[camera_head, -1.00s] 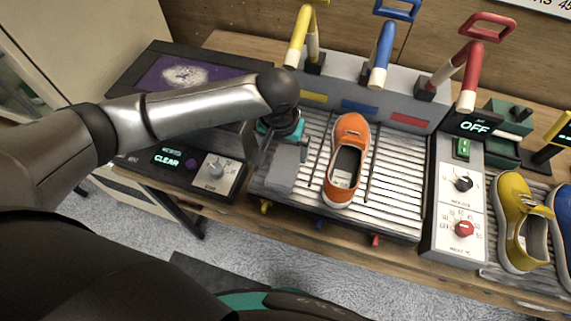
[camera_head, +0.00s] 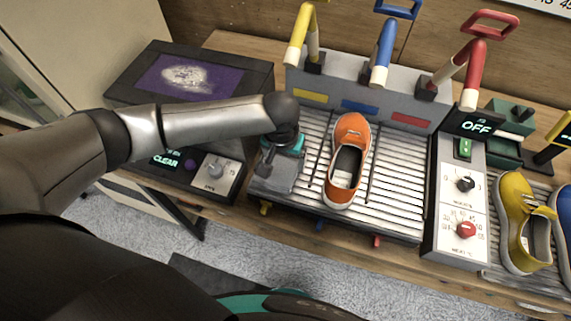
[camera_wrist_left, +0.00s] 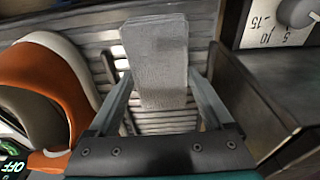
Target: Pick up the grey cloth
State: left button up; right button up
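The grey cloth (camera_head: 283,176) lies flat as an oblong on the left end of the ribbed metal tray (camera_head: 396,205). In the left wrist view the cloth (camera_wrist_left: 158,50) reaches up between and beyond my left gripper's fingers. My left gripper (camera_head: 266,167) is over the cloth, partly covering it in the head view. In the left wrist view the gripper (camera_wrist_left: 160,82) is open, one finger on each side of the cloth. Whether the fingers touch it, I cannot tell. My right gripper is not in view.
An orange sneaker (camera_head: 350,128) stands on the tray right of the cloth. A control panel with a dial (camera_head: 216,170) is close on the left. A yellow sneaker (camera_head: 516,215) stands at far right.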

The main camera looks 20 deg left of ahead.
pick_arm(q)
jog(key=c, duration=0.6)
jog(key=shift+r, duration=0.1)
jog(key=shift+c, duration=0.2)
